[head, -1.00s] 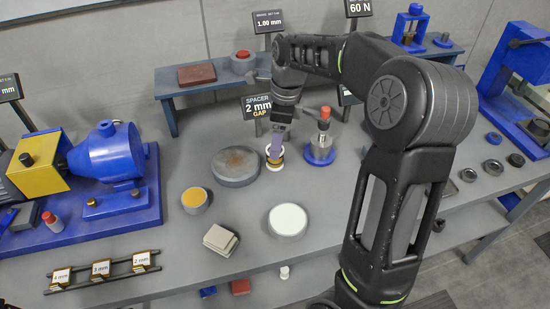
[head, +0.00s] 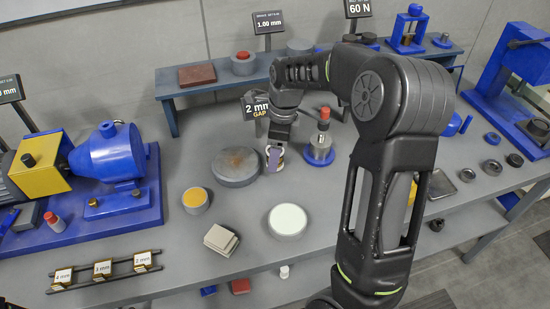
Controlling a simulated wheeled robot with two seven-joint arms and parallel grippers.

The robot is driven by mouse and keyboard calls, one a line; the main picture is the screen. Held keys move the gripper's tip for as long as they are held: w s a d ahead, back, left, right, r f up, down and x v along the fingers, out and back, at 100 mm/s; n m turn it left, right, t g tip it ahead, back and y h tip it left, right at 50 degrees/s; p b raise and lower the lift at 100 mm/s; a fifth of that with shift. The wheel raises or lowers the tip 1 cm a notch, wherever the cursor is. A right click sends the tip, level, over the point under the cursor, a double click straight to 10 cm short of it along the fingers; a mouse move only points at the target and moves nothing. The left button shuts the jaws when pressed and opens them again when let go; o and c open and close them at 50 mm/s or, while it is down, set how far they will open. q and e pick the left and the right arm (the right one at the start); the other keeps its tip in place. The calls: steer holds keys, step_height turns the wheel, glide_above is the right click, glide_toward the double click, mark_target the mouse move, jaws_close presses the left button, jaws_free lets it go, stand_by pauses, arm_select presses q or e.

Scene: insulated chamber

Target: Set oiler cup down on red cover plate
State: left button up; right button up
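A flat dark red plate (head: 197,76), which fits the red cover plate, lies on the raised blue-grey shelf at the back left. My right gripper (head: 273,158) points down low over the middle of the bench, beside the round grey disc. A small pale and brassy piece (head: 280,152), perhaps the oiler cup, shows at its fingers and is mostly hidden by them. I cannot tell whether the fingers are closed on it. The plate's top is bare, and the gripper is in front of it and to its right. My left gripper is not in view.
The grey disc (head: 237,166) stands left of the gripper. A red-topped post on a blue base (head: 319,150) stands close on the right. A gap sign (head: 257,107) stands behind. A red-topped grey ring (head: 242,63) sits right of the plate on the shelf.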

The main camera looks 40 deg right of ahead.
stand_by(0.3)
jaws_close()
stand_by(0.6)
